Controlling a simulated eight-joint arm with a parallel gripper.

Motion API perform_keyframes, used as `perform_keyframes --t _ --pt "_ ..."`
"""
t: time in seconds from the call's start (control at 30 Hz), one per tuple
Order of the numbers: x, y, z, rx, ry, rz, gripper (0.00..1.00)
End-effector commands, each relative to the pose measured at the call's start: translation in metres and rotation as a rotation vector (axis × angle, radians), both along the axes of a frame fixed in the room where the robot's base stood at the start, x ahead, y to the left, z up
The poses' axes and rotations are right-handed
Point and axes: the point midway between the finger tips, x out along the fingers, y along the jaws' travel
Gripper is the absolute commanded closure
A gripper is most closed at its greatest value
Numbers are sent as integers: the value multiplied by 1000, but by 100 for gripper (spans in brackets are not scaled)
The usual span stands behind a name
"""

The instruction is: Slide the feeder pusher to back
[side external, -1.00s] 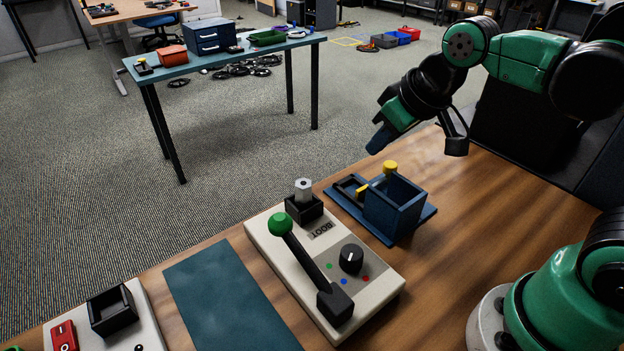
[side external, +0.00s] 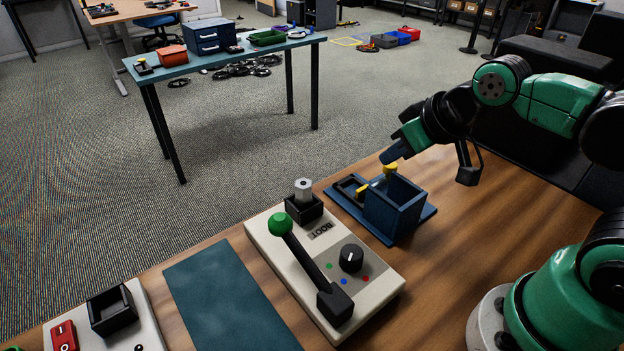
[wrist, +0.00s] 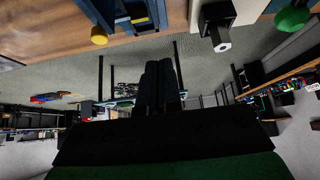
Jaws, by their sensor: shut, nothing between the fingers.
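The feeder is a dark blue box (side external: 398,212) on a flat blue base on the wooden table, in the middle right of the side view. Its pusher seems to be the part with the round yellow knob (side external: 390,168) at the box's far edge; the knob also shows at upper left in the wrist view (wrist: 99,36). A smaller yellow piece (side external: 362,189) shows beside the box. My gripper (side external: 386,158) is shut and empty, its tips close above and left of the knob. In the wrist view the shut fingers (wrist: 158,72) point past the knob, which lies to their left. Contact with the knob cannot be told.
A beige console (side external: 325,265) with a green-knobbed lever (side external: 281,224) stands left of the feeder. A dark socket holding a grey hex post (side external: 303,190) is at its far end. A teal mat (side external: 225,300) lies farther left. Bare table lies right of the feeder.

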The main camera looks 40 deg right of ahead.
Motion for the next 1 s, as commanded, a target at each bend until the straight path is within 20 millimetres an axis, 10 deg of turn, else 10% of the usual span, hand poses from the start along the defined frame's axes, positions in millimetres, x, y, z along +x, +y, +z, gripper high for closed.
perform_keyframes --t 0.2,0.43,1.0 --pt "0 0 0 0 0 0 100" --pt "8 -8 3 -3 57 -25 35" --pt "69 -93 -38 56 566 -203 33"
